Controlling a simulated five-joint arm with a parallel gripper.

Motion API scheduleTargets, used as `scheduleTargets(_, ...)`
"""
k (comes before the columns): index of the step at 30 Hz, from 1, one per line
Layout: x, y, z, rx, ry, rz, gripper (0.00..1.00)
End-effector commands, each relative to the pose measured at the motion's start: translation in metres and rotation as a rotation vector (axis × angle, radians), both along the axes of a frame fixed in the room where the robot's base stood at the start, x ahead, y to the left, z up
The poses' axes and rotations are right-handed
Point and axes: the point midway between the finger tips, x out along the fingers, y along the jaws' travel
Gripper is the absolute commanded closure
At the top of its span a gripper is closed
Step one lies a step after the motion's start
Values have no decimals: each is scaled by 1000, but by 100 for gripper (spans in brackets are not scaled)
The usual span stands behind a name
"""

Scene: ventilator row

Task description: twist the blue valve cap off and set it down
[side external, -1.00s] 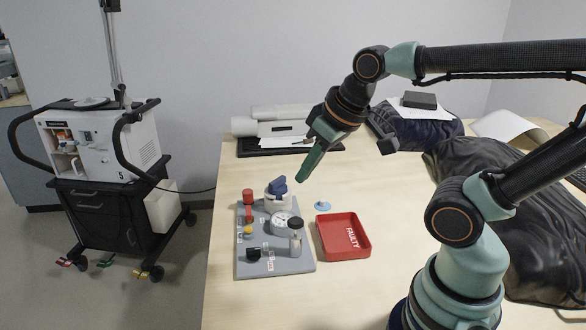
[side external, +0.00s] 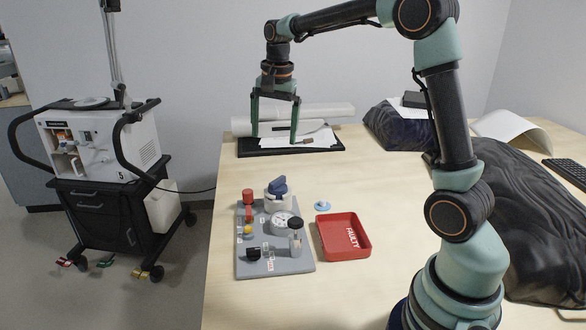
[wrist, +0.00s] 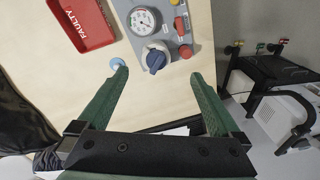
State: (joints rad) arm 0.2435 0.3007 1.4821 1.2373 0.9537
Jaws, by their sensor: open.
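The dark blue valve cap (side external: 277,186) sits on a white round body at the far edge of the grey panel (side external: 248,269). In the wrist view the cap (wrist: 154,61) shows just beyond the fingertips. A small light-blue disc (side external: 322,205) lies flat on the table right of the panel. It also shows by one fingertip in the wrist view (wrist: 117,62). My gripper (side external: 274,138) points down with its two green fingers wide apart and nothing between them. In the side view its fingertips appear above the cap in the picture, apart from it.
White rolls and papers (side external: 300,120) lie at the table's back.

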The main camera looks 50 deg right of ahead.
Motion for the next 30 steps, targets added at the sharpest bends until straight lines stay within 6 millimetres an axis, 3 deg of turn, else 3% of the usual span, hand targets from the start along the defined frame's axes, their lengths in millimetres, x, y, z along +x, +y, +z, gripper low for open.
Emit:
scheduleTargets(3, 18, -23, -22, 26, 50, -165, 0)
scheduleTargets(10, 34, -48, -49, 50, 104, -366, 0)
scheduleTargets(19, 36, -51, -71, 53, 114, -399, 0)
scheduleTargets(30, 35, -51, -135, 53, 115, -397, 0)
